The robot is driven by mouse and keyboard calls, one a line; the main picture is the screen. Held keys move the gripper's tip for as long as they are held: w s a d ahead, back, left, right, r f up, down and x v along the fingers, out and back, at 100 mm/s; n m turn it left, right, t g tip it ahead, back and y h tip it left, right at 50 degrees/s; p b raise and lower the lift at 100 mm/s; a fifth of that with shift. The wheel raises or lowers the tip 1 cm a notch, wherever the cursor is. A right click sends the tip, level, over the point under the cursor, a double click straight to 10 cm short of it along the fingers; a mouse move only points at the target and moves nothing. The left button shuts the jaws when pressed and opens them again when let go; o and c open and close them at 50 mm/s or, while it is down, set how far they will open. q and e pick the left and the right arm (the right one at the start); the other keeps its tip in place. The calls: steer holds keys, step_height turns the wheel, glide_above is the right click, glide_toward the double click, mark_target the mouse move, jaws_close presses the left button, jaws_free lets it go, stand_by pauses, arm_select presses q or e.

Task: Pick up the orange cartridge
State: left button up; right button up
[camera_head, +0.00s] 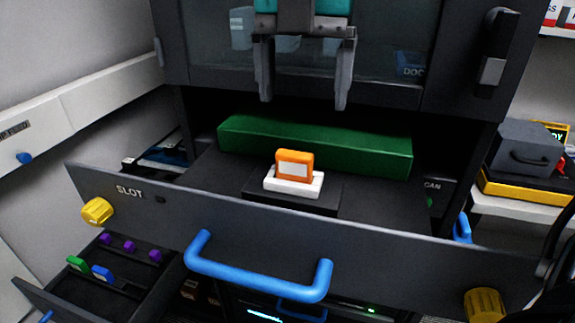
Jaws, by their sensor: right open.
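The orange cartridge (295,158) stands upright in a white holder (292,181) on a dark raised block inside the open drawer. A pale label shows on its front face. My right gripper (306,103) hangs above and behind it at the top of the view, fingers pointing down. Its two fingers are spread apart with nothing between them, and it does not touch the cartridge. My left gripper is not in view.
A long green block (315,145) lies behind the cartridge. The drawer front (150,207), with a blue handle (258,275) and yellow knobs (97,211), stands before it. A lower tray at left holds small coloured pieces. A dark cabinet (450,60) rises behind.

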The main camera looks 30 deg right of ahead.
mark_target(294, 153)
step_height(294, 153, down, 4)
steer(key=shift+r, duration=0.1)
steer(key=f, duration=0.4)
steer(key=shift+w+a+f, duration=0.2)
steer(key=shift+a+f, duration=0.2)
steer(key=shift+f, duration=0.4)
steer(key=shift+c, duration=0.9)
steer(key=c, duration=0.9)
steer(key=shift+c, duration=0.2)
steer(key=shift+r, duration=0.15)
